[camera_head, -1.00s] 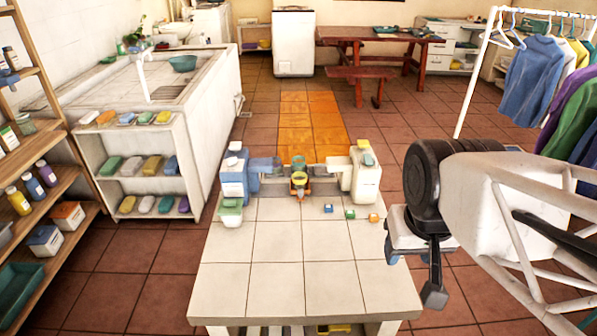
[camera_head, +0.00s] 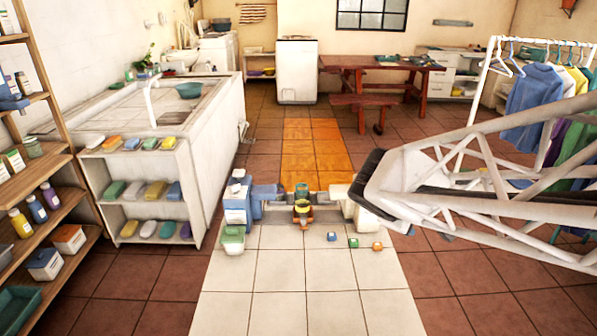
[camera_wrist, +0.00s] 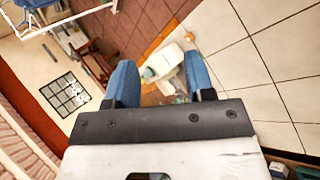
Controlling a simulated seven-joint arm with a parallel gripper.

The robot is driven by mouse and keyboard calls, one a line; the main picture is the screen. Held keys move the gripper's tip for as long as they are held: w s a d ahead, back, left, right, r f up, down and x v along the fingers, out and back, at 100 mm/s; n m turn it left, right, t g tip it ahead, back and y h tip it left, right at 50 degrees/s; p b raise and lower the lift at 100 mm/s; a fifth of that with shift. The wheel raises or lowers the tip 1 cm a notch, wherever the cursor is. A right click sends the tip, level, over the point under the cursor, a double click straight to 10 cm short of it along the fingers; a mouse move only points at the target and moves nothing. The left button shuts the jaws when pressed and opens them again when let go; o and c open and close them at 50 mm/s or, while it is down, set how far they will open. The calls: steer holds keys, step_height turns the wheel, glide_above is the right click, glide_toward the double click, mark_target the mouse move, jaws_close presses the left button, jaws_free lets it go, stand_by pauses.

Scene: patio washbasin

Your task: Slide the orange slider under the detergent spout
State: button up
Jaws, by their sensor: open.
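Three small sliders sit on the white tiled counter in the head view: blue (camera_head: 332,237), green (camera_head: 353,243) and orange (camera_head: 377,246), the orange one rightmost. Behind them stand a blue-and-white dispenser (camera_head: 237,212) with a blue spout (camera_head: 268,191) and, at right, a white dispenser (camera_head: 362,218) partly hidden by my arm. I cannot tell which one holds detergent. A cup-like green, yellow and orange piece (camera_head: 303,211) sits between them. My gripper (camera_wrist: 161,84) is open in the wrist view, its blue fingers apart. A white bottle (camera_wrist: 163,62) shows beyond the gap.
A green-and-white container (camera_head: 232,238) stands at the counter's left edge. The near part of the tiled counter (camera_head: 305,300) is clear. A basin unit (camera_head: 150,185) with soap shelves and a wooden rack (camera_head: 50,190) stand at left; a clothes rail (camera_head: 480,90) stands at right.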

steer(key=w+a+f+n+t+h, duration=0.1)
steer(key=w+a+f+n+t, duration=0.15)
steer(key=w+n, duration=0.5)
steer(key=n+t+y, duration=0.6)
steer(key=n+y, duration=0.2)
steer(key=n, duration=1.1)
glide_toward(303, 219)
steer(key=shift+x, duration=0.95)
steer(key=shift+r, duration=0.1)
steer(key=shift+w, duration=0.15)
steer(key=shift+x, duration=3.75)
